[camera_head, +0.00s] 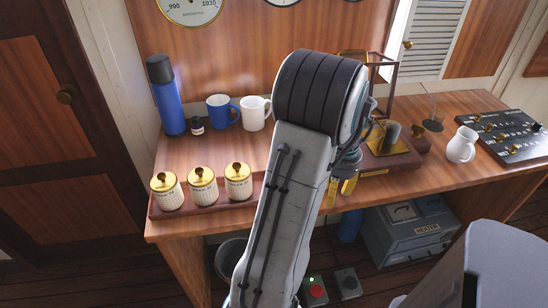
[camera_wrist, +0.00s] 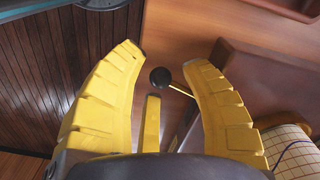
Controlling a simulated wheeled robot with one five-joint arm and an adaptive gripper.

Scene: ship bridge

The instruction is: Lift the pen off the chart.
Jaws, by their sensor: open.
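The wooden instrument (camera_head: 425,143) with a brass plate stands on the desk, right of my arm. In the wrist view a pale gridded chart (camera_wrist: 292,150) on a drum shows at the lower right, with a dark blue line across it. A black round knob (camera_wrist: 160,77) on a thin brass rod (camera_wrist: 181,90) sticks out from the instrument's side. My gripper (camera_wrist: 163,62) is open, with its yellow fingers on either side of the knob and nothing held. I cannot tell how deep the knob lies between them. The pen's tip on the chart is not clearly visible.
Three brass-lidded jars (camera_head: 203,188), a blue flask (camera_head: 166,95) and mugs (camera_head: 221,111) stand left of my arm. A white jug (camera_head: 462,145) and a dark switch panel (camera_head: 505,137) stand at the right. A grey box (camera_head: 408,235) is under the desk.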

